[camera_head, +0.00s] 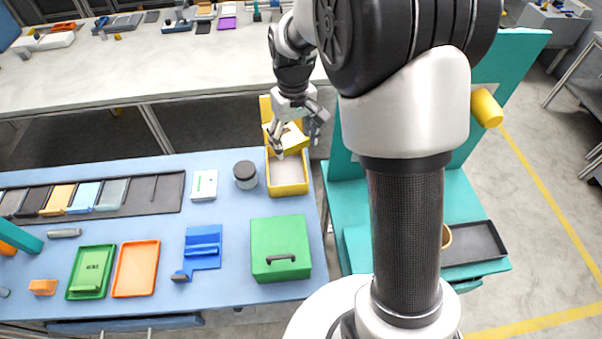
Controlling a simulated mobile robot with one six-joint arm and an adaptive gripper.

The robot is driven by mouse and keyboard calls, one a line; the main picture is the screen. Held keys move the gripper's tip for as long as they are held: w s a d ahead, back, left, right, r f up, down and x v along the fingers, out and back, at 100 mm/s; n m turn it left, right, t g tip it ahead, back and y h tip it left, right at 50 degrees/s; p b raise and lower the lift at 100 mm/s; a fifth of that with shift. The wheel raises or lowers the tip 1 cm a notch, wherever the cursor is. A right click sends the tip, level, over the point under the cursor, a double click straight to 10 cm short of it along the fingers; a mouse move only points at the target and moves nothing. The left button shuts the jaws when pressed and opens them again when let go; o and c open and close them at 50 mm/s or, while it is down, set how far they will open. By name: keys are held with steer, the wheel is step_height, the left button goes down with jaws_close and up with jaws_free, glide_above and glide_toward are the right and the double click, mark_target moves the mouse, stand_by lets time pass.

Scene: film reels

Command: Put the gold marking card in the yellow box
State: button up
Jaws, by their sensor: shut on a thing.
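The yellow box (287,190) stands at the far right part of the blue table, open at the top, with a pale inside. A yellow upright panel (266,108) shows behind it, perhaps its raised lid. My gripper (293,143) is over the far end of the box, pointing down. It is shut on a yellow-gold piece, the gold marking card (290,138), which is tilted. The fingers hide part of the card and the box's far rim. I cannot tell whether the card touches the box.
A dark-lidded jar (245,175) stands just left of the box. A green box with a handle (280,248) is nearer on the blue table (215,280). Green (92,272) and orange (136,268) trays and a blue holder (203,245) lie to its left. A teal cart is at right.

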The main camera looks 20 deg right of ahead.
step_height(320, 180, down, 19)
steer(key=b, duration=0.5)
steer(key=shift+f, duration=0.35)
steer(key=o, duration=1.2)
steer(key=shift+r, duration=0.1)
step_height(320, 180, up, 13)
steer(key=p, duration=0.3)
steer(key=s+r+m+t, duration=0.1)
steer(key=s+r+t, duration=0.2)
steer(key=s+r, duration=1.45)
steer(key=shift+m+t, duration=0.6)
steer(key=shift+t, duration=0.2)
steer(key=s, duration=0.5)
steer(key=s+a, duration=0.1)
steer(key=s, duration=0.2)
steer(key=shift+r, duration=0.35)
